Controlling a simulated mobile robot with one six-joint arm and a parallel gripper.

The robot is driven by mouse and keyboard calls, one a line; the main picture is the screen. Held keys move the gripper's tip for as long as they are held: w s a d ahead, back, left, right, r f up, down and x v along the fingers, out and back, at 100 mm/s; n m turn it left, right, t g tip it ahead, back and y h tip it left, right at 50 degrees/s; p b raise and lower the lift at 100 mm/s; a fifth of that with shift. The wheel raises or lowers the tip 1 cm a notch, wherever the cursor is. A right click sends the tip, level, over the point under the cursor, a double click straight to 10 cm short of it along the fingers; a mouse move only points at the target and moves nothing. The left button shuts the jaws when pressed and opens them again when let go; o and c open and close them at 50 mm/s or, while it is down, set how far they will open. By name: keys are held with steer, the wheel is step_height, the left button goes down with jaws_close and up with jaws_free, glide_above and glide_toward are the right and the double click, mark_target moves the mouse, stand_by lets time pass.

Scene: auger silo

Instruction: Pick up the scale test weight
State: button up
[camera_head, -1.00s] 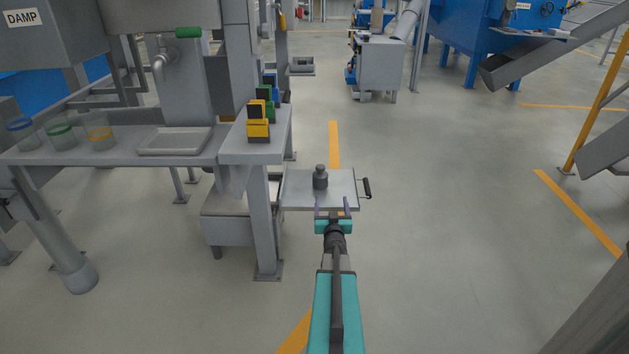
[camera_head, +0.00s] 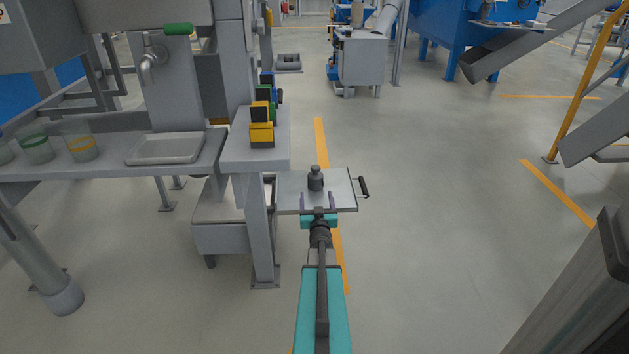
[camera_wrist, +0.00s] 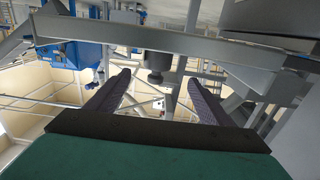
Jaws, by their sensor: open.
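The scale test weight (camera_head: 315,178) is a small dark grey cylinder with a knob on top. It stands upright on a light grey tray with a dark side handle (camera_head: 343,199). My gripper (camera_head: 318,201) is open and empty, at the near edge of the tray just in front of the weight. In the wrist view, the two dark fingers (camera_wrist: 157,92) are spread apart. A dark grey knobbed shape, likely the weight (camera_wrist: 157,66), shows beyond and between them, not touching either finger.
A grey bench (camera_head: 230,150) stands left of the tray, carrying yellow, green and blue blocks (camera_head: 262,135) and a shallow pan (camera_head: 165,148). Glass jars (camera_head: 82,148) stand farther left. A grey post (camera_head: 590,285) is at the lower right. The floor right of the tray is open.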

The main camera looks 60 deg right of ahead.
mark_target(316, 183)
steer(key=shift+b+x, duration=0.75)
steer(key=shift+x, duration=1.75)
steer(key=shift+b+x, duration=0.45)
steer(key=shift+x, duration=1.35)
steer(key=shift+s, duration=0.1)
steer(key=shift+d+f, duration=0.1)
steer(key=shift+d, duration=0.05)
steer(key=shift+w+d+f+b, duration=0.1)
steer(key=shift+w+d+b, duration=0.25)
steer(key=shift+d+b, duration=0.15)
steer(key=shift+b+x, duration=0.95)
steer(key=shift+x, duration=0.9)
steer(key=shift+s, duration=0.1)
steer(key=shift+c, duration=0.3)
